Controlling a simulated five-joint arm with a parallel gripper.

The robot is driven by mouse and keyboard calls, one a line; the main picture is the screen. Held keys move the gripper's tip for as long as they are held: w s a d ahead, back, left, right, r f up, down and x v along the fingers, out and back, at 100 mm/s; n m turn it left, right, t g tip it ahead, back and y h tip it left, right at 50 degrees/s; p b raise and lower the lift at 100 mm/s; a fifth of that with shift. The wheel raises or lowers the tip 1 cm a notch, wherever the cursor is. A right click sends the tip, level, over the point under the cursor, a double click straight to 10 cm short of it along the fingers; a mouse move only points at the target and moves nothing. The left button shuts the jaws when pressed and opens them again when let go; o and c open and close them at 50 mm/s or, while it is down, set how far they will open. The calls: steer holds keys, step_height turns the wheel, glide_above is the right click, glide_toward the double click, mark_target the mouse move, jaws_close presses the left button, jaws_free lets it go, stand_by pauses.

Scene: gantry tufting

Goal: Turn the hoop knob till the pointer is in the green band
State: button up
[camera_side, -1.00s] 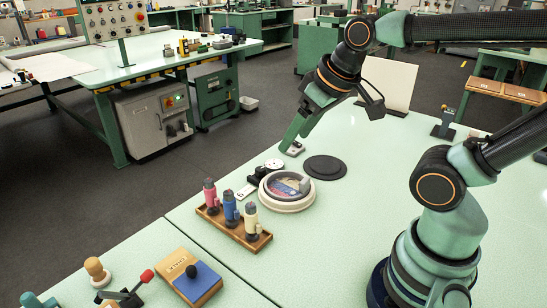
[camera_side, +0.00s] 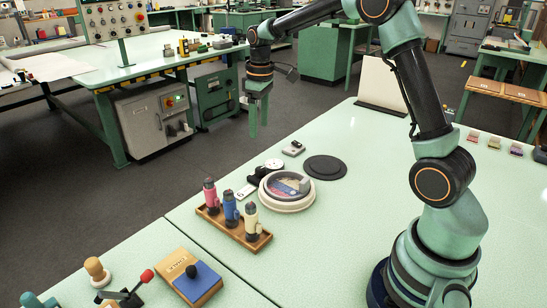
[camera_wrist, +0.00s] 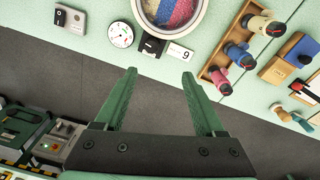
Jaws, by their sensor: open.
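The round hoop (camera_side: 287,203) lies on the pale green table with a pale rim around a multicoloured centre; its near part also shows in the wrist view (camera_wrist: 203,8). A small white dial (camera_side: 274,163) sits beside it, seen also in the wrist view (camera_wrist: 120,34); its pointer and any green band are too small to read. My gripper (camera_side: 259,126) is open and empty, raised beyond the table's far-left edge. In the wrist view its fingers (camera_wrist: 159,73) are spread below the dial and block.
A grey switch box (camera_side: 293,148) and a flat black disc (camera_side: 325,167) lie behind the hoop. A wooden rack (camera_side: 228,226) with coloured bottle-like pieces stands in front. A white card marked 9 (camera_wrist: 179,52) adjoins the black block. The table's right side is largely clear.

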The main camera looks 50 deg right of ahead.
glide_toward(261, 168)
steer(key=shift+g, duration=0.4)
steer(key=f, duration=0.9)
steer(key=shift+w+f, duration=0.1)
steer(key=shift+w, duration=0.25)
jaws_close()
steer(key=m, duration=0.3)
steer(key=shift+m, duration=2.6)
